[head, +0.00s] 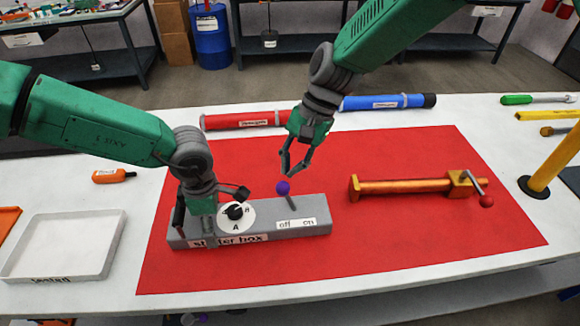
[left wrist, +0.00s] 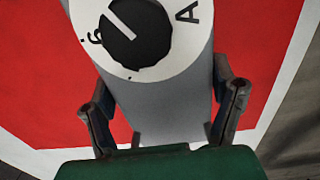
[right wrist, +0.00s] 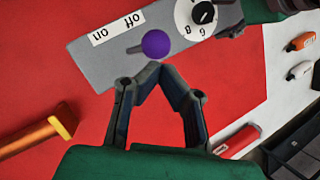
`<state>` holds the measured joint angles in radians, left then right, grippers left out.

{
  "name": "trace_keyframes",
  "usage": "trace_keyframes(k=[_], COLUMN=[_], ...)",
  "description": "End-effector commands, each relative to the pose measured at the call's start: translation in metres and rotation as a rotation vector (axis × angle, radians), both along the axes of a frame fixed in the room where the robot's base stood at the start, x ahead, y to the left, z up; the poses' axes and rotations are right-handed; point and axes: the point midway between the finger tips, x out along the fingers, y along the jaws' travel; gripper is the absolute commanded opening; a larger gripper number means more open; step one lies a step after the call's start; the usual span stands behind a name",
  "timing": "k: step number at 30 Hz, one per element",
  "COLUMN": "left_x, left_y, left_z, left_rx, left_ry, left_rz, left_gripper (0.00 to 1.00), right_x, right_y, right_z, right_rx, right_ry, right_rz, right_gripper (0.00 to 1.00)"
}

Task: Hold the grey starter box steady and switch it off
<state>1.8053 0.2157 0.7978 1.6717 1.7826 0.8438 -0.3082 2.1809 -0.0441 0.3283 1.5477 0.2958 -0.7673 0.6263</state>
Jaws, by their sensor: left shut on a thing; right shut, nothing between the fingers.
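The grey starter box (head: 262,232) lies on the red mat, with a round white dial (head: 236,217) and "off" and "on" labels on top. A lever with a purple ball (head: 283,187) rises behind the labels and appears tilted left, toward the dial; the ball also shows in the right wrist view (right wrist: 155,43). My left gripper (head: 210,212) is shut on the box's left end, a finger on each side in the left wrist view (left wrist: 165,115). My right gripper (head: 285,172) is shut and empty, fingertips just above and behind the ball.
An orange cylinder with a crank (head: 410,187) lies right on the red mat (head: 440,240). Red (head: 245,120) and blue (head: 385,102) tubes lie behind. A white tray (head: 65,245) stands at left, a yellow post (head: 550,160) at right. The mat's front right is clear.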

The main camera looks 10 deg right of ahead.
Motion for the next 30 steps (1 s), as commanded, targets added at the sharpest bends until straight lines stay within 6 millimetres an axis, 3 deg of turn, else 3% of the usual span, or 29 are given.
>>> trace_keyframes(k=[8, 14, 21, 30], left_x=[-0.001, -0.001, -0.002, -0.001], left_y=[0.0, 0.0, 0.001, 0.001], left_z=[-0.001, -0.001, -0.001, -0.001], left_rx=[0.001, 0.002, 0.002, 0.002], left_ry=[0.002, 0.002, 0.003, 0.003], left_rz=[-0.002, -0.002, -0.002, -0.002], left_gripper=[0.27, 0.27, 0.27, 0.27], right_x=[0.008, 0.038, 0.046, 0.053], right_y=[-0.005, -0.025, -0.02, -0.018], right_z=[0.0, 0.006, 0.064, 0.099], right_rx=[0.0, 0.0, 0.0, -0.001], right_ry=[-0.001, -0.003, -0.004, -0.001], right_rz=[-0.001, -0.003, 0.0, 0.0], right_gripper=[0.0, 0.0, 0.0, 0.0])
